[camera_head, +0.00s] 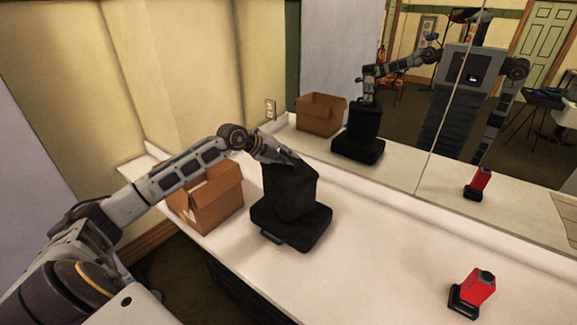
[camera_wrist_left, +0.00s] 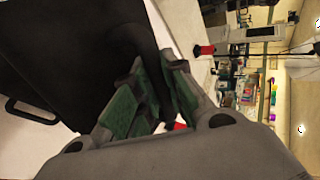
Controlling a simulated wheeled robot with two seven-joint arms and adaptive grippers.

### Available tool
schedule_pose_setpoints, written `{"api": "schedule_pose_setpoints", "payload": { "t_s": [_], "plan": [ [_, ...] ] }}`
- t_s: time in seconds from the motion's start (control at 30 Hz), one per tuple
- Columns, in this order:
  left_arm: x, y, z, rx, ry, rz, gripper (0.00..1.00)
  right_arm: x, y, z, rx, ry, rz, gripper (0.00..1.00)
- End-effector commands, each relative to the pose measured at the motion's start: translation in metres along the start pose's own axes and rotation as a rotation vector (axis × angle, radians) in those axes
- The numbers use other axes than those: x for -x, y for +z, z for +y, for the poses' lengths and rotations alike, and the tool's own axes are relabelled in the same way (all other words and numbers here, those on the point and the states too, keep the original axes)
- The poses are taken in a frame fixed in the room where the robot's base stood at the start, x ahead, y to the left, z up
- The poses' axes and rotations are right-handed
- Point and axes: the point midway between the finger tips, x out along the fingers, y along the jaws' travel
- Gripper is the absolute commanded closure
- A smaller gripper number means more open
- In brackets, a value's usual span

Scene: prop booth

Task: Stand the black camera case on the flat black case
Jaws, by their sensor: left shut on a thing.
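The black camera case (camera_head: 291,193) is upright, over the middle of the flat black case (camera_head: 312,236). Its base looks in contact with the flat case's top, though dark on dark hides the exact seam. The flat black case lies on the white counter, its handle toward the front edge. My left gripper (camera_head: 284,160) is shut on the top of the camera case. In the left wrist view, the green-padded fingers (camera_wrist_left: 158,85) show close up against black surfaces, and a black handle (camera_wrist_left: 31,111) shows at left.
An open cardboard box (camera_head: 218,207) stands left of the cases, close behind my left arm. A red and black object (camera_head: 474,291) stands at the counter's right front. A wall mirror (camera_head: 400,160) behind reflects the scene. The counter (camera_head: 385,235) between cases and red object is clear.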

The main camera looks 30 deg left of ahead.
Motion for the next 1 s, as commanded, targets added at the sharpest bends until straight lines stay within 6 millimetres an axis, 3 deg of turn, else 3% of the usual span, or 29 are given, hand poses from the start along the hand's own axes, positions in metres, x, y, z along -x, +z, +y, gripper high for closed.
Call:
{"api": "schedule_pose_setpoints", "payload": {
  "t_s": [0.5, 0.97, 1.0],
  "plan": [
    [-0.019, 0.000, 0.028, 0.001, -0.003, -0.001, 1.00, 0.007, -0.001, -0.005, -0.001, -0.005, 0.000, 0.60],
    [-0.021, 0.000, 0.032, 0.000, -0.004, -0.001, 1.00, 0.005, 0.001, 0.002, 0.002, 0.001, -0.002, 0.60],
    [-0.022, 0.000, 0.033, 0.001, 0.000, 0.000, 0.84, 0.006, 0.001, 0.002, 0.002, 0.002, -0.002, 0.60]
  ]
}}
